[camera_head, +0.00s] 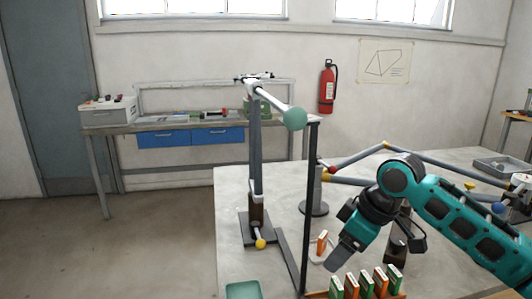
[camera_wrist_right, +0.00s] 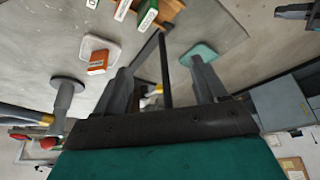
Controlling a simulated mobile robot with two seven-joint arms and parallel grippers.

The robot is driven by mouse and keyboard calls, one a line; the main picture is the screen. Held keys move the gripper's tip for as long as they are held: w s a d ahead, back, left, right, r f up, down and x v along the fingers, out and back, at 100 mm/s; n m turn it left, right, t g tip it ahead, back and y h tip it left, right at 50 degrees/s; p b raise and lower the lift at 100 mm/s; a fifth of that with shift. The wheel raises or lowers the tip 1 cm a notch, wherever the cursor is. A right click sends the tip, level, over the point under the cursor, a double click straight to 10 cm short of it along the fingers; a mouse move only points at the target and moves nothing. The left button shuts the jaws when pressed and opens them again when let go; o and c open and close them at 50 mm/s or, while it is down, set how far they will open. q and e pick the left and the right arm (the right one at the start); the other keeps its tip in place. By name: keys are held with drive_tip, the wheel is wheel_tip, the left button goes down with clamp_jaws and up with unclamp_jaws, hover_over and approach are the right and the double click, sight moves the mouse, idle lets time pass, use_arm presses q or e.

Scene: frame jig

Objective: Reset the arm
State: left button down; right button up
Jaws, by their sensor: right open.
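My right gripper (camera_head: 340,256) hangs over the table on its teal arm, tipped down to the left, above the row of boxes. In the right wrist view its two fingers (camera_wrist_right: 160,72) stand wide apart, with nothing held between them. A dark vertical post (camera_wrist_right: 164,75) shows beyond the gap. An orange and white box (camera_head: 322,241) stands on a small white pad beside the gripper; it also shows in the right wrist view (camera_wrist_right: 98,62). My left gripper is not in the head view; a dark shape at the wrist view's top right edge may be it.
A rack holds several green and orange boxes (camera_head: 366,284) at the front. A teal tray (camera_head: 243,290) lies to its left. A jointed rod frame with a green ball (camera_head: 295,118) stands on the table (camera_head: 229,200). Yellow-jointed rods (camera_head: 352,157) run behind my right arm. A bench (camera_head: 160,125) stands by the wall.

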drive_tip(key=shift+y, duration=0.3)
drive_tip(key=s+a+f, duration=0.1)
drive_tip(key=f, duration=0.1)
drive_tip(key=s+a+f, duration=0.2)
drive_tip(key=f, duration=0.1)
drive_tip(key=s+a+f, duration=0.1)
drive_tip(key=s+f, duration=0.1)
drive_tip(key=f, duration=0.1)
drive_tip(key=shift+s+a, duration=0.15)
drive_tip(key=shift+s, duration=0.05)
drive_tip(key=s+a+f+m, duration=0.1)
drive_tip(key=s+f+m, duration=0.1)
drive_tip(key=s+f, duration=0.45)
drive_tip(key=s+d+f+m+h, duration=0.1)
drive_tip(key=s+d+m+h, duration=0.1)
drive_tip(key=s+d+m, duration=0.5)
drive_tip(key=s+d+f+h, duration=0.2)
drive_tip(key=s+d, duration=0.3)
drive_tip(key=s, duration=0.5)
drive_tip(key=w+a+f+t+y, duration=0.1)
drive_tip(key=w+a+f+t, duration=0.2)
drive_tip(key=w+f+t, duration=0.4)
drive_tip(key=shift+w+a+f+t+y, duration=0.35)
drive_tip(key=shift+f+t, duration=0.25)
drive_tip(key=shift+f, duration=0.35)
